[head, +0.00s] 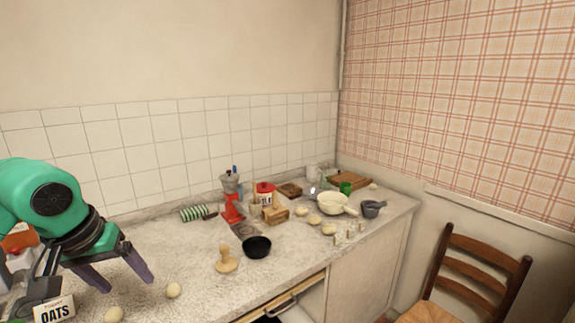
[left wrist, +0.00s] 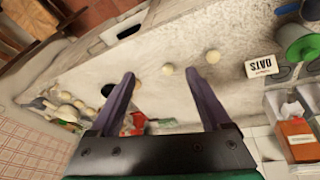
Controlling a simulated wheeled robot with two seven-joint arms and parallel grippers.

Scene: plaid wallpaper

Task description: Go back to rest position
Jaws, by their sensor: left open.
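My left gripper (head: 127,284) is at the left of the head view, held above the counter (head: 195,262). Its two dark purple fingers are spread apart, with nothing between them. In the left wrist view my left gripper (left wrist: 160,74) also shows open and empty. A pale round ball (head: 172,290) lies on the counter just right of the fingers, and a second pale ball (head: 113,314) lies below them. My right gripper is in neither view.
An oats box (head: 55,312) stands close to the left gripper. A wooden stamp-like tool (head: 226,262), a black bowl (head: 257,246), a red grinder (head: 232,208) and a cream pan (head: 333,203) stand farther right. A drawer (head: 292,302) is at the front. A chair (head: 470,270) stands right.

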